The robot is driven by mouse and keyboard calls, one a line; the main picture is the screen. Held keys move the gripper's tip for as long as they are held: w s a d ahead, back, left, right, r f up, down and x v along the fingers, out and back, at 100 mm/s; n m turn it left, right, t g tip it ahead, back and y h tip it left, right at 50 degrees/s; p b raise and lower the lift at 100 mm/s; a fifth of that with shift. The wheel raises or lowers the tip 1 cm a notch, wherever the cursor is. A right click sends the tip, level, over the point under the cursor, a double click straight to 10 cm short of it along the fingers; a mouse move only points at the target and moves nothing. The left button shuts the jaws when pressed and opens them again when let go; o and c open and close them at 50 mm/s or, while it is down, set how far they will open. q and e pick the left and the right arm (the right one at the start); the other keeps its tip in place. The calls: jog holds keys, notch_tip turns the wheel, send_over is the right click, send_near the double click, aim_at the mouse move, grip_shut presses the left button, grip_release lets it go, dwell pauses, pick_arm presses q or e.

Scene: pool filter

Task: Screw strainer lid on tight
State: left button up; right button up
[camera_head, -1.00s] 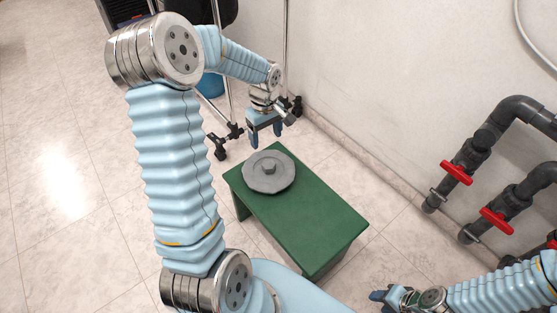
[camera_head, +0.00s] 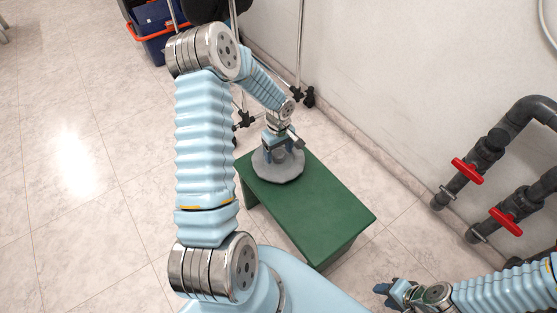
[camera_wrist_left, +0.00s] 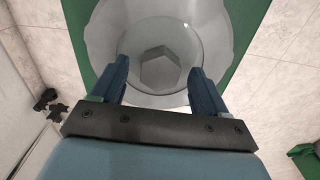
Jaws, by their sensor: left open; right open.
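The grey strainer lid (camera_head: 277,170) lies flat on the green bench (camera_head: 312,208) near its far left end. In the left wrist view the lid (camera_wrist_left: 215,25) fills the top, with its raised knob (camera_wrist_left: 160,70) in the middle. My left gripper (camera_head: 280,155) is open directly over the lid. In the left wrist view its two fingers (camera_wrist_left: 158,80) stand on either side of the knob, apart from it. My right gripper (camera_head: 385,292) is open and empty, low at the right beyond the bench. No strainer housing shows under the lid.
Dark pipes with red valve handles (camera_head: 467,170) run along the wall at the right. A wheeled metal stand (camera_head: 300,60) and a blue container with an orange rim (camera_head: 150,30) are at the back. The near part of the bench is clear.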

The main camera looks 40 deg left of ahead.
pick_arm(q)
grip_shut()
dwell(0.4)
jog(key=shift+r, duration=0.1)
